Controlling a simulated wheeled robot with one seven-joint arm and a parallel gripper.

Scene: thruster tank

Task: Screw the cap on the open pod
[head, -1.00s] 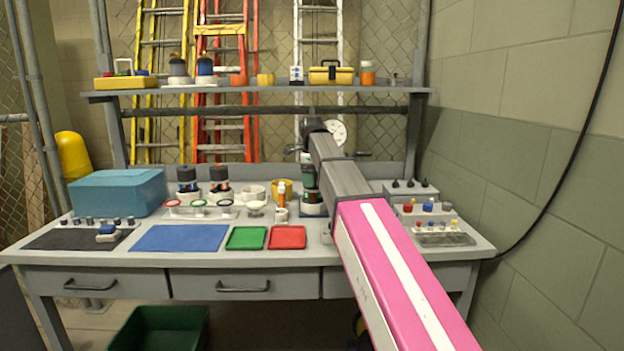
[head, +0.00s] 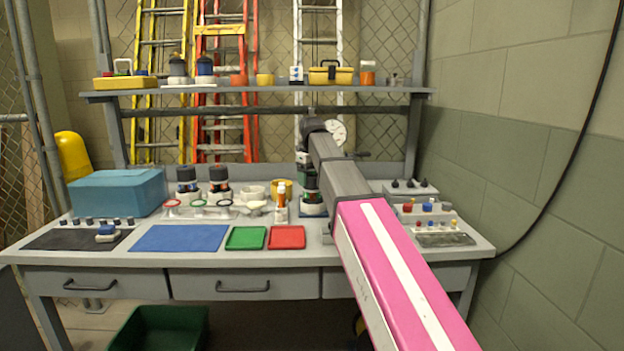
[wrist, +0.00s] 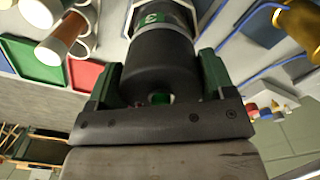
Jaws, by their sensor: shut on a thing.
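My gripper (wrist: 160,72) is shut on a black cylindrical cap (wrist: 158,62), with one green finger on each side of it in the wrist view. Directly beyond the cap is the pod (wrist: 165,17), with a green band marked 3. The cap and pod are in line and look to be touching; whether the threads are engaged is hidden. In the head view the pod (head: 313,206) stands upright at the right of the bench under my gripper (head: 309,180), partly covered by my arm.
Two dark-topped pods (head: 188,181) (head: 219,181) stand at the back left of the gripper. An orange-and-white bottle (head: 281,203) is close on its left. Green (head: 246,238) and red (head: 287,237) trays lie in front. A block with small knobs (head: 411,187) is to the right.

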